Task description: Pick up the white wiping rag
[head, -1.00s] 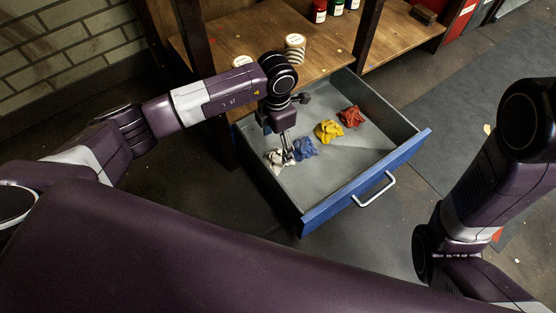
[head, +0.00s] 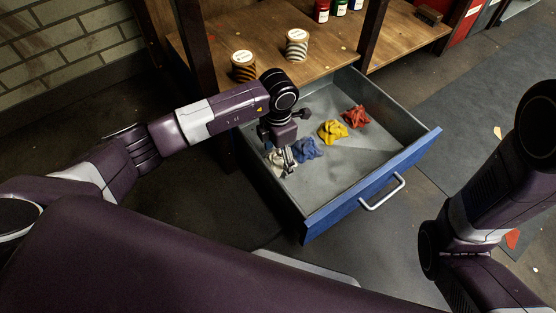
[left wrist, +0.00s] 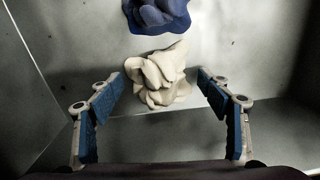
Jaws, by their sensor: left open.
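The white wiping rag (left wrist: 158,78) is a crumpled cream-white cloth on the floor of the open drawer. In the left wrist view it lies between and just beyond the open blue-padded fingers of my left gripper (left wrist: 165,112), with a gap on each side. In the head view my left gripper (head: 287,162) reaches down into the drawer's left end, and the white rag (head: 279,160) is partly hidden behind it. My right arm shows at the right, but its gripper is out of view.
A blue rag (head: 308,149) lies close beside the white one, then a yellow rag (head: 332,132) and a red rag (head: 356,116). The grey drawer has a blue front (head: 372,185) and low side walls near my gripper. Striped tins (head: 297,47) stand on the wooden shelf above.

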